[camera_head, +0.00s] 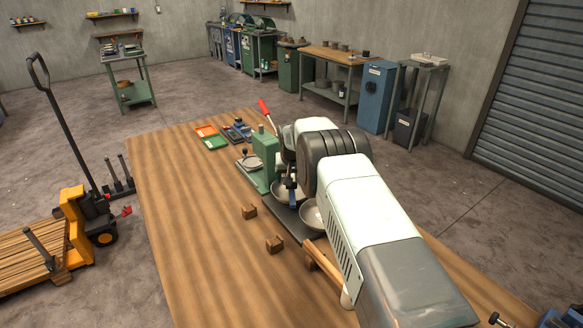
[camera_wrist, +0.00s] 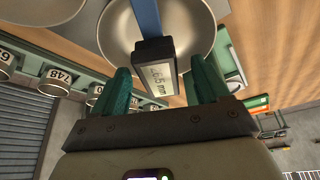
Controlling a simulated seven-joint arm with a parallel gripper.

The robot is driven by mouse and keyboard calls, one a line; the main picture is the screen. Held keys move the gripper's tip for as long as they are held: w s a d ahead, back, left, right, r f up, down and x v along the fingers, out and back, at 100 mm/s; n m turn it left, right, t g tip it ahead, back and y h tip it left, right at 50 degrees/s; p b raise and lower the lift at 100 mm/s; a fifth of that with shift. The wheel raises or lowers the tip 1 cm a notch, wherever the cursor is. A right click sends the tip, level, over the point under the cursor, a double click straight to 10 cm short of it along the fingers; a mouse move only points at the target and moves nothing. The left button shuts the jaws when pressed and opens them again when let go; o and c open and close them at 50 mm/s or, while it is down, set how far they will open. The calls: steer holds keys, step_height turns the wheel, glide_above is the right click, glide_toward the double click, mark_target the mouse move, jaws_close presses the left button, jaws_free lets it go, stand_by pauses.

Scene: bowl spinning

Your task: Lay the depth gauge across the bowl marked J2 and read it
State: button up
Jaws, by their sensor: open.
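The depth gauge, a blue bar with a dark display housing (camera_wrist: 158,70), lies over a grey metal bowl (camera_wrist: 194,30) in the wrist view. Its screen faces me; I make out "6.5 mm" at the end, but the leading character is unclear. My gripper (camera_wrist: 160,84) is open, with one green finger on each side of the housing. Whether the fingers touch it I cannot tell. In the head view the gauge (camera_head: 292,192) stands out blue and dark over a bowl (camera_head: 279,188), partly behind my arm. No J2 mark is legible.
Another bowl (camera_head: 312,218) sits close by on the dark base plate (camera_head: 284,228). A green press with a red lever (camera_head: 264,107) stands behind. Two small wooden blocks (camera_head: 249,212) (camera_head: 274,244) lie in front. The table's left side is clear.

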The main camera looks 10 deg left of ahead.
steer(key=v, duration=0.9)
steer(key=shift+s+r, duration=0.25)
steer(key=shift+r, duration=0.05)
steer(key=s+d+r, duration=0.5)
steer(key=r, duration=0.4)
steer(key=s+d+r+m+t, duration=0.1)
steer(key=s+d+r, duration=0.5)
steer(key=r, duration=0.3)
steer(key=s+d+r, duration=0.5)
steer(key=r, duration=0.4)
steer(key=s+d+r+m, duration=0.15)
steer(key=s+d, duration=0.25)
steer(key=s, duration=0.5)
steer(key=s+d+r+n, duration=0.1)
steer(key=s+d+r, duration=0.15)
steer(key=s, duration=0.55)
steer(key=s+d+f, duration=0.1)
steer(key=s+f, duration=0.1)
steer(key=s, duration=0.4)
steer(key=s+d+f+m+h, duration=0.1)
steer(key=s+d+f, duration=0.1)
steer(key=s, duration=0.5)
steer(key=shift+d, duration=0.35)
steer(key=shift+w, duration=0.15)
steer(key=shift+c, duration=0.4)
